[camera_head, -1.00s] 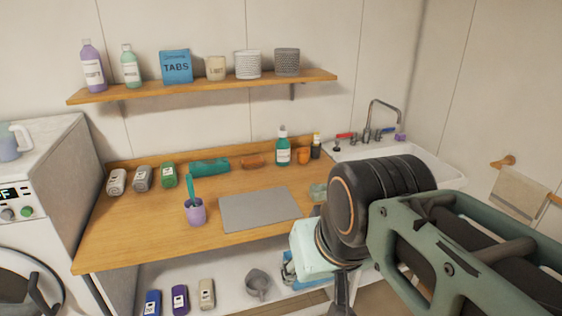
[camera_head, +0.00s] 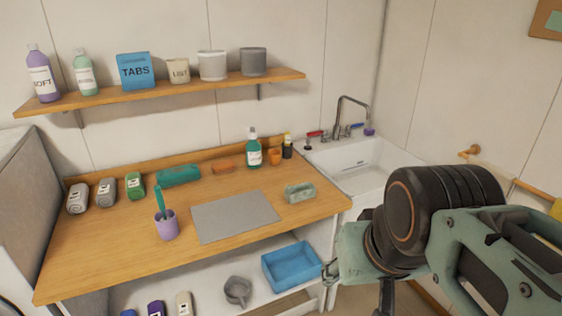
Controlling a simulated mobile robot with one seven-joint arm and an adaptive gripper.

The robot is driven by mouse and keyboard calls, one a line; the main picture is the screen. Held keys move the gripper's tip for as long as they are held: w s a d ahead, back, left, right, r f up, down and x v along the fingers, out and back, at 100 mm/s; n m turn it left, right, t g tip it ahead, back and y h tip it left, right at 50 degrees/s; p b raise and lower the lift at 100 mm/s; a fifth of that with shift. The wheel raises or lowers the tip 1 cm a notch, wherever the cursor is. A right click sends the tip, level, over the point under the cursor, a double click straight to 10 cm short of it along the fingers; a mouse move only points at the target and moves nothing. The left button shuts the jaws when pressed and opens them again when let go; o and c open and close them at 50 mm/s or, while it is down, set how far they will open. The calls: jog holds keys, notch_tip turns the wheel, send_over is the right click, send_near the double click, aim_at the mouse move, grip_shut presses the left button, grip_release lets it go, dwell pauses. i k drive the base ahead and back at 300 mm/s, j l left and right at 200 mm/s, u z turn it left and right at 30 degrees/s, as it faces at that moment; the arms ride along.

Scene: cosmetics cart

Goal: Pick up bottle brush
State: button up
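A teal-handled tool (camera_head: 159,196), which looks like the bottle brush, stands upright in a small purple cup (camera_head: 167,226) on the wooden counter. Its lower end is hidden inside the cup, so I cannot confirm the bristles. My gripper (camera_head: 333,270) is partly in view at the right, beyond the counter's front right corner and well apart from the cup. Its fingers are small and mostly hidden by my wrist, so its opening cannot be told.
A grey mat (camera_head: 235,216) lies right of the cup. A pale green block (camera_head: 299,193) sits near the counter's right end. A blue bin (camera_head: 291,266) is on the lower shelf. A sink (camera_head: 352,160) is at right.

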aim_at(157, 191)
jog(key=i+j+u, duration=0.1)
jog(key=i+j, duration=0.55)
jog(key=j, duration=0.15)
jog(key=i+j+u, duration=0.2)
jog(key=j, duration=0.15)
jog(key=i+j+u, duration=0.2)
jog(key=j, duration=0.15)
jog(key=i+z, duration=0.3)
